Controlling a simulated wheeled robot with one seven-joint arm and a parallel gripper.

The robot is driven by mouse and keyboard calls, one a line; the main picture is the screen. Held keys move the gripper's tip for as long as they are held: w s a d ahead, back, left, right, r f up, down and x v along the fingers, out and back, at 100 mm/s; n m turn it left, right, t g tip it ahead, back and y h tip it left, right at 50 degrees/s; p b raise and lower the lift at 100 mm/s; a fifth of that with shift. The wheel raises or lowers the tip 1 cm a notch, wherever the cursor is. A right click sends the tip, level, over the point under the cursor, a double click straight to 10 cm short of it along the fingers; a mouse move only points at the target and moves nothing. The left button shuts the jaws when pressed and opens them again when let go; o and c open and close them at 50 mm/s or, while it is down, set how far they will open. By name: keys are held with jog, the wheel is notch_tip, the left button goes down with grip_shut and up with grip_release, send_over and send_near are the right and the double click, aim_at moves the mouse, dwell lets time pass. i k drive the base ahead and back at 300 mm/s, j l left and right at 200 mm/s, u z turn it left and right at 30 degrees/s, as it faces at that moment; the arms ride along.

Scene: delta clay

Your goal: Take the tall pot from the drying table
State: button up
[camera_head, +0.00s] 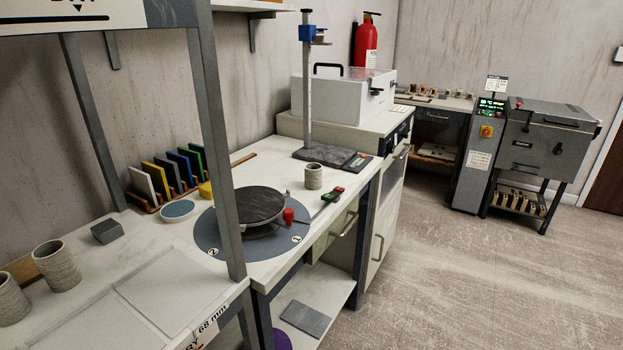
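The drying table (165,335) is at the lower left, with a cut-off sign overhead and a label reading "68 mm" on its front edge. A grey ribbed pot (57,267) stands upright near its back left. A second ribbed pot (12,300) stands beside it, cut off by the left edge of the picture. I cannot tell which of the two is taller. A smaller ribbed pot (314,176) stands on the farther bench. My gripper is not in view.
A grey upright post (222,150) rises at the table's front right. Beyond it are a dark turntable (254,205), a rack of coloured boards (170,172) and a stand with a column (307,90). A kiln (550,135) stands far right. The floor (470,270) at right is clear.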

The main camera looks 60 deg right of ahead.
aim_at(313, 173)
jog(key=l, duration=1.4)
jog(key=k+z, duration=0.05)
